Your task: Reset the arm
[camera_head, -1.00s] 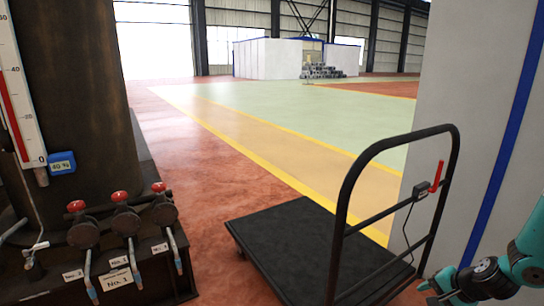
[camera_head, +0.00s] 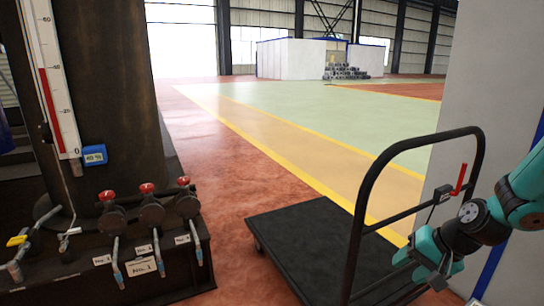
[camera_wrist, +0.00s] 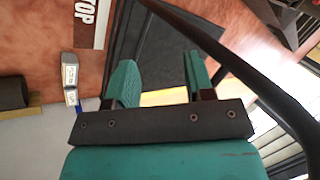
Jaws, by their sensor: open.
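My arm is teal and dark grey and comes in from the right edge in the head view. My gripper (camera_head: 432,272) is at the lower right, beside the cart's handle and over the cart's right side. In the wrist view my gripper (camera_wrist: 162,80) shows two teal fingers spread apart with nothing between them. The head view shows the fingers only in part.
A black cart (camera_head: 300,235) with a tall handle (camera_head: 365,200) stands close to my arm. A white wall (camera_head: 475,90) is behind the arm. At left is a dark tank (camera_head: 110,90) with a gauge and red-knobbed valves (camera_head: 148,188). Open floor (camera_head: 300,110) lies beyond.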

